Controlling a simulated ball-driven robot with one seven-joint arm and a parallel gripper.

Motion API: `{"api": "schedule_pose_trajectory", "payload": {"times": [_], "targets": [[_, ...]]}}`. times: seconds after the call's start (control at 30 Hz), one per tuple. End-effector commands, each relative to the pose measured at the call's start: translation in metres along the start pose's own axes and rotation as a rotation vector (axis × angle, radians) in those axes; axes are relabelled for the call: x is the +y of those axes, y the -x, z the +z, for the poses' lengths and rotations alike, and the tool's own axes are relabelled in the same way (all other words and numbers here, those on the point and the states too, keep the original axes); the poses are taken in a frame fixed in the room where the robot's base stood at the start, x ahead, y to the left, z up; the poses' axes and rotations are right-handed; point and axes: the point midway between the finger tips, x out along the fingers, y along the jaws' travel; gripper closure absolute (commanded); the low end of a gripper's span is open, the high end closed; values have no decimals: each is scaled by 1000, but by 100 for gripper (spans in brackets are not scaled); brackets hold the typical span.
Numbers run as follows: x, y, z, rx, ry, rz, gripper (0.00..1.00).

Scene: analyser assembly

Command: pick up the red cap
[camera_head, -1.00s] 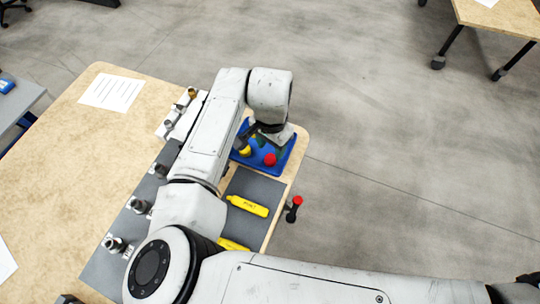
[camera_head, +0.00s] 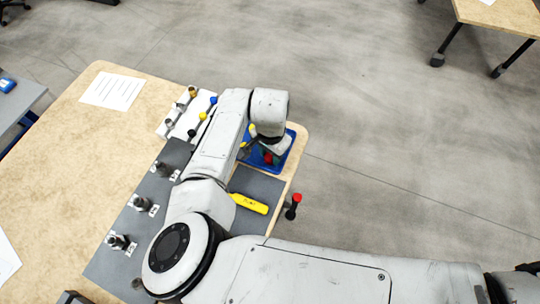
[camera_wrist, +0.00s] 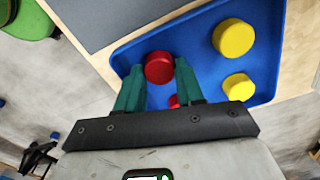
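In the wrist view, a round red cap (camera_wrist: 159,67) lies in the blue tray (camera_wrist: 205,20). My gripper (camera_wrist: 160,62) has its two teal fingers spread, with the tips on either side of this cap. Whether the tips touch it is hard to tell. A second, smaller-looking red piece (camera_wrist: 174,101) shows between the fingers, nearer the gripper body, and is partly hidden. In the head view, a red cap (camera_head: 268,158) is partly covered by my gripper, which is over the tray (camera_head: 289,157).
A large yellow cap (camera_wrist: 233,38) and a smaller one (camera_wrist: 238,87) lie in the tray to the right. A yellow bottle-shaped piece (camera_head: 250,203) lies on the grey mat (camera_head: 243,182). A red-topped black object (camera_head: 293,206) stands beside the table edge.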

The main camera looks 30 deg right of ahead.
Motion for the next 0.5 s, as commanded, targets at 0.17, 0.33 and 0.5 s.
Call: {"api": "schedule_pose_trajectory", "payload": {"times": [0.17,0.33,0.5], "targets": [[0,0,0,0,0,0,90],[0,0,0,0,0,0,92],[0,2,0,1,0,-1,92]]}}
